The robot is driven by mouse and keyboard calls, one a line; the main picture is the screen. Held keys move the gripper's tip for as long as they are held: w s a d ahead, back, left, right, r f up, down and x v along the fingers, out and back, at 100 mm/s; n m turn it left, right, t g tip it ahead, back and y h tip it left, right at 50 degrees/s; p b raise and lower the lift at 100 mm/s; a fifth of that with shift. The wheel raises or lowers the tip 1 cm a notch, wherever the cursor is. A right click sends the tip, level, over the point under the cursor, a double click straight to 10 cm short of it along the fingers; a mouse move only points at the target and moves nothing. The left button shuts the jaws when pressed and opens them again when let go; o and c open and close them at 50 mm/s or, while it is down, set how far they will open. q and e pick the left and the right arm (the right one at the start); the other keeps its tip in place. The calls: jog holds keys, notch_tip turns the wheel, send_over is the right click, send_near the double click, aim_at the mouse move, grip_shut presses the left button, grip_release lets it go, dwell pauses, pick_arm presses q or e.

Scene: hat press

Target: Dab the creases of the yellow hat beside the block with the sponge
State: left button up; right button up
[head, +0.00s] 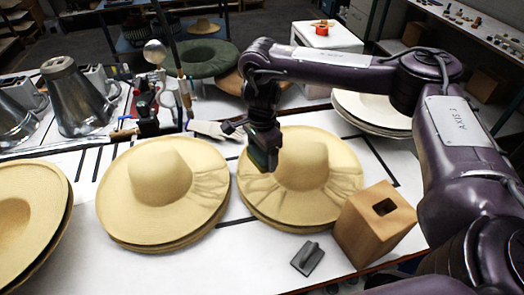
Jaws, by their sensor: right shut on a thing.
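The yellow hat (330,205) beside the block lies on the white table, stacked on another brim, with crease lines on its brim and crown. The wooden block (372,232), with a square hole in its top, stands at its lower right. My right gripper (264,138) is over the hat's upper left side, shut on the sponge (263,160), a small dark green piece. The sponge overlaps the brim beside the crown; I cannot tell whether it touches. My left gripper is not in view.
A second stack of yellow hats (140,205) stands close on the left, and another (25,215) at the left edge. A grey handled tool (307,258) lies in front. Metal jugs (76,98) stand at the back left. A pale hat stack (375,112) is behind my right arm.

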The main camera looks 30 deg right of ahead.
jog(key=b, duration=0.3)
send_over(262, 190)
notch_tip(262, 190, down, 5)
notch_tip(262, 190, down, 8)
jog(key=b, duration=0.6)
jog(key=shift+r, duration=0.25)
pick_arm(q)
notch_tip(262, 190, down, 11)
pick_arm(e)
jog(key=shift+f, duration=0.15)
pick_arm(q)
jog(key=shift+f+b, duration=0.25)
jog(key=shift+b, duration=0.2)
pick_arm(e)
jog(key=shift+f, duration=0.55)
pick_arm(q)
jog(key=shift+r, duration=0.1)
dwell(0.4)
